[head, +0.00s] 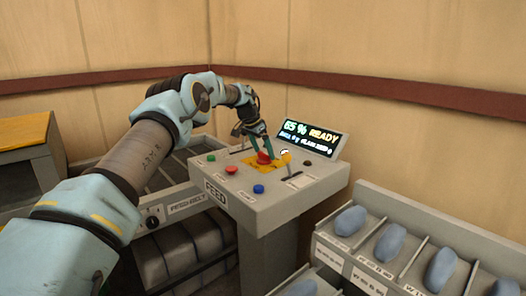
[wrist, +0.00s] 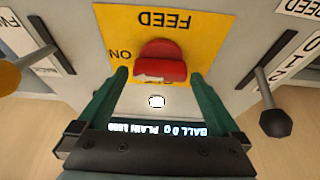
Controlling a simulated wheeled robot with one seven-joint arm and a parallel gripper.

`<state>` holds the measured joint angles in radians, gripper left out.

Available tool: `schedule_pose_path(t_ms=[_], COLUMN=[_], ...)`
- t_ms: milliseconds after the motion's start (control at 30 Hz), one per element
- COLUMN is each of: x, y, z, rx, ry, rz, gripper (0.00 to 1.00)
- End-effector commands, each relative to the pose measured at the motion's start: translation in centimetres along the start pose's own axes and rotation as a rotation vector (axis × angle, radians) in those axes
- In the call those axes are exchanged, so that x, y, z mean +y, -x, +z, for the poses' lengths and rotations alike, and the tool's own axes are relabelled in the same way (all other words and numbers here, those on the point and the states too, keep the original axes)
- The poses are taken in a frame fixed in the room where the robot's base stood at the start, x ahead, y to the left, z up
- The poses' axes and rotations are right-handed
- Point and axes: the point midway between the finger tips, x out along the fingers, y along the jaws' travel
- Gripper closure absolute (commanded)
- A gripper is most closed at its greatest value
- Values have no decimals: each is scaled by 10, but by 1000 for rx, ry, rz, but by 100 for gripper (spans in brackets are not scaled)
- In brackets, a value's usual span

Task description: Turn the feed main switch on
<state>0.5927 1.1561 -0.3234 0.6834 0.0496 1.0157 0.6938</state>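The feed main switch is a red handle (head: 264,158) on a yellow plate on top of the grey FEED console (head: 225,200). In the wrist view the red handle (wrist: 160,62) stands on the yellow plate (wrist: 210,30), with upside-down FEED and ON lettering. My gripper (head: 258,146) reaches down over the switch. In the wrist view my gripper (wrist: 160,74) is open, with one green finger on each side of the handle. Small gaps show between the fingers and the red part. Whether the switch is on cannot be told.
A lever with a yellow-orange knob (wrist: 9,76) and one with a black knob (wrist: 275,122) flank the switch. Green, red and blue buttons (head: 258,189) sit on the console.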

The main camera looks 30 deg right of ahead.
Motion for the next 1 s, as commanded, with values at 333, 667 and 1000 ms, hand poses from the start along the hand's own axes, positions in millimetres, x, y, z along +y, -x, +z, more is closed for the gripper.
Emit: schedule_pose_path(t_ms=[333, 667, 1000], x=[-1, -1, 0], y=[17, 80, 108], z=[0, 1, 0], rx=[3, 3, 0], ry=[1, 1, 0], rz=[-3, -2, 0], gripper=[0, 0, 0])
